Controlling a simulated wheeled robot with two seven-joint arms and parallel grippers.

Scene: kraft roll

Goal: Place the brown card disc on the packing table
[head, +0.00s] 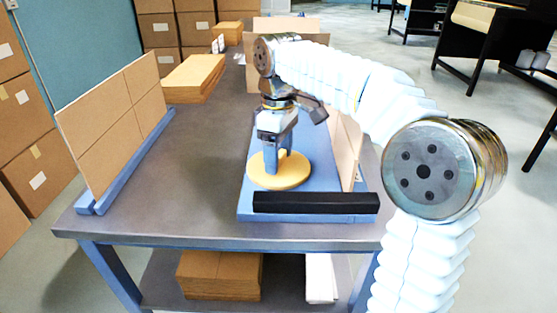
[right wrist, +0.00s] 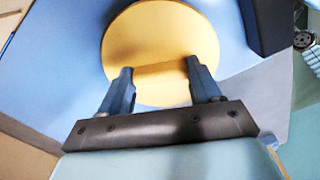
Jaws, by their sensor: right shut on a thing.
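The brown card disc (head: 280,171) looks yellow-tan and lies flat over the blue board on the right of the packing table (head: 190,170). My right gripper (head: 284,160) points down at the disc and is shut on it. In the right wrist view the disc (right wrist: 155,35) shows beyond the two fingers (right wrist: 162,85), with a darker strip between them. I cannot tell whether the disc touches the blue board (head: 325,178) or is just above it. My left gripper is not in view.
A black bar (head: 315,202) runs along the board's front edge. A tan panel (head: 346,150) stands at the board's right. A divided tan panel (head: 115,120) stands in a blue rail at left. A card stack (head: 193,77) lies farther back. The table's middle is clear.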

